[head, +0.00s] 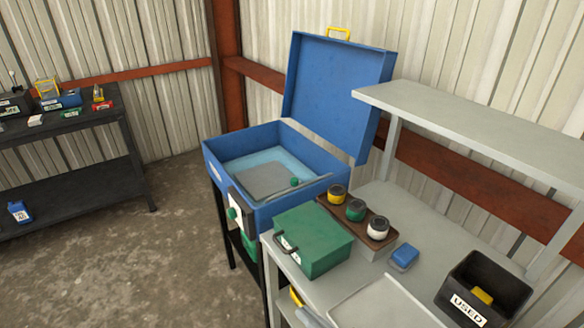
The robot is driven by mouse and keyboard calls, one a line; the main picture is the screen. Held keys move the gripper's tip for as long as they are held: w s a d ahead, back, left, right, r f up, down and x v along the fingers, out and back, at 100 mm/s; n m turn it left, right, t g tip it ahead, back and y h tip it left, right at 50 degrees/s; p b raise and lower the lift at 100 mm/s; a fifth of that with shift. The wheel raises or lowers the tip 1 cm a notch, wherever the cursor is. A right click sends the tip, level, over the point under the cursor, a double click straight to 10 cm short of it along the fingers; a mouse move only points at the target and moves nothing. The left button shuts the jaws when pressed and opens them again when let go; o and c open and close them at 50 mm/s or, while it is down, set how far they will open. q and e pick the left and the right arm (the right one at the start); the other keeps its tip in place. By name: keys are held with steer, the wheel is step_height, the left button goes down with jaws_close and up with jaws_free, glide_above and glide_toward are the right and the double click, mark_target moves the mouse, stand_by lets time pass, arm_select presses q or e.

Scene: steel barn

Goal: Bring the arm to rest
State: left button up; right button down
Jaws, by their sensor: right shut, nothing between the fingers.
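Most of my right arm is out of the picture. My left arm and gripper are not in view.
On the bench are a green case (312,235), a brown holder (362,226) with three jars, a blue block (404,257), a pale tray (385,305) and a black "USED" bin (500,290). An open blue parts washer (262,150) stands behind. A dark shelf (90,122) stands far left.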

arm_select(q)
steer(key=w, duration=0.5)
arm_select(e)
steer(key=s+d+f+m+g+h, duration=0.1)
steer(key=s+d+f+g+h, duration=0.1)
steer(key=s+d+g+h, duration=0.35)
steer(key=s+d+f+m+g+h, duration=0.1)
steer(key=s+d+f+g+h, duration=0.25)
steer(key=s+d, duration=0.4)
step_height(320, 180, down, 24)
steer(key=s+b, duration=0.2)
steer(key=b, duration=0.3)
arm_select(q)
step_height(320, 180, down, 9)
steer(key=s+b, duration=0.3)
steer(key=b, duration=0.1)
arm_select(e)
steer(key=s+d+f+g, duration=0.2)
steer(key=s+f, duration=1.3)
steer(key=f, duration=0.4)
steer(key=shift+s+d, duration=0.25)
steer(key=shift+s, duration=0.15)
